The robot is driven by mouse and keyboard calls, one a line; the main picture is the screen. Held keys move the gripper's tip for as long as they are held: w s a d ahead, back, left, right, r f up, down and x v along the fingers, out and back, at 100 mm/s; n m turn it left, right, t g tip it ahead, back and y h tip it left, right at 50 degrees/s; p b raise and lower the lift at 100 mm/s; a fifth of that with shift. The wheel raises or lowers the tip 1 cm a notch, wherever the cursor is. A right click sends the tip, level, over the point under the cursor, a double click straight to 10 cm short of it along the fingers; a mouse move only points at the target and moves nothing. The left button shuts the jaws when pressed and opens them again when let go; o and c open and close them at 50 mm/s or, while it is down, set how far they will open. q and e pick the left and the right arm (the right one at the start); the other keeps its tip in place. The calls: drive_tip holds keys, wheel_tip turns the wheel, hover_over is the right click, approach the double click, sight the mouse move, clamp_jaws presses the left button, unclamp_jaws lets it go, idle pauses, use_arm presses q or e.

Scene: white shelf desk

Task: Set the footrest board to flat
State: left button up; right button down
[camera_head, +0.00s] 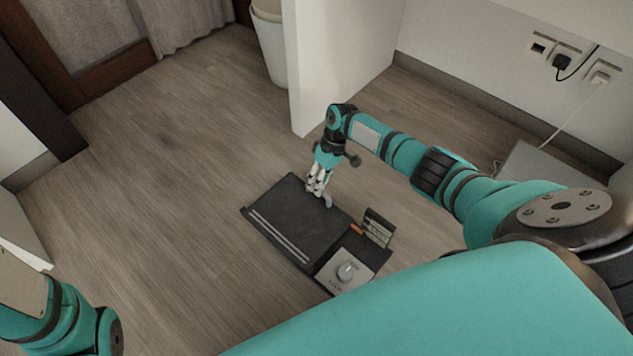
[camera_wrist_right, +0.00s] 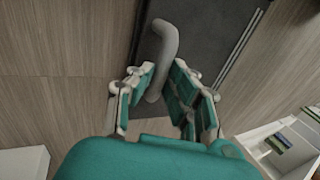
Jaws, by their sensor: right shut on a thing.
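The dark footrest board (camera_head: 295,220), with pale strips along one edge, is down at floor level; I cannot tell its exact tilt. A curved grey handle (camera_head: 327,201) is at its far right edge. My right gripper (camera_head: 318,188) is shut on the handle. In the right wrist view the handle (camera_wrist_right: 164,45) passes between the fingers of the gripper (camera_wrist_right: 160,88), over the dark board (camera_wrist_right: 205,35). A control panel with a pale round knob (camera_head: 346,271) adjoins the board's near right end. My left gripper is out of view.
A small dark card with print (camera_head: 377,227) stands beside the panel. A white partition (camera_head: 340,60) rises behind my right gripper, with a white bin (camera_head: 270,45) beyond it. Sockets and cables (camera_head: 562,62) are on the right wall. The wooden floor left of the board is clear.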

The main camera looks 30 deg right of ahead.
drive_tip(key=shift+w+d, duration=0.2)
drive_tip(key=shift+d, duration=0.25)
drive_tip(key=c, duration=1.4)
unclamp_jaws()
drive_tip(key=shift+f, duration=0.1)
drive_tip(key=shift+o, duration=0.6)
drive_tip(key=shift+s+a, duration=0.1)
drive_tip(key=v, duration=1.2)
drive_tip(key=shift+a, duration=0.1)
